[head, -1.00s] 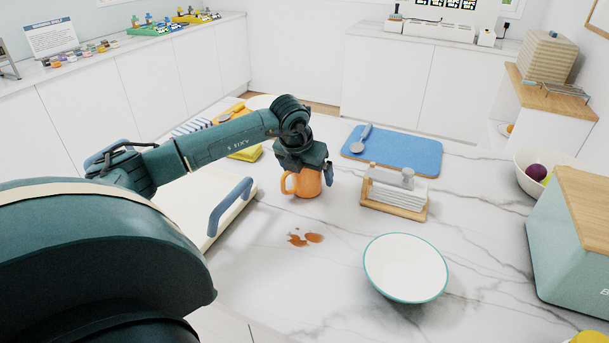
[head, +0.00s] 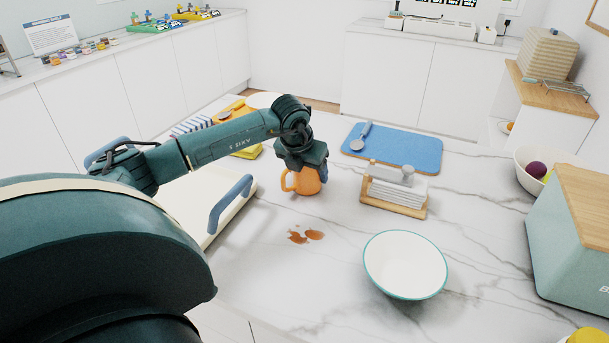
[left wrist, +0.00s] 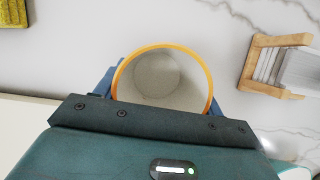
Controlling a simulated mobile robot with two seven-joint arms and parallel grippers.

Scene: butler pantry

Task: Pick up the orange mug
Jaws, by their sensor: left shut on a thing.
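The orange mug (head: 304,183) stands upright on the marble counter in the head view, its handle on the left. My left gripper (head: 313,172) is above it and shut on it, with one finger showing at the mug's right side. In the left wrist view the mug's orange rim (left wrist: 160,47) and pale, empty-looking inside show, with blue finger parts of my left gripper (left wrist: 162,84) on both sides. Whether the mug's base touches the counter is hard to tell. My right gripper is not in view.
A wooden holder (head: 393,203) with white napkins stands right of the mug. A blue board (head: 410,154) lies behind it. A white bowl (head: 405,264) and a brown spill (head: 298,237) are in front. A cream tray (head: 215,231) with blue handles is at left.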

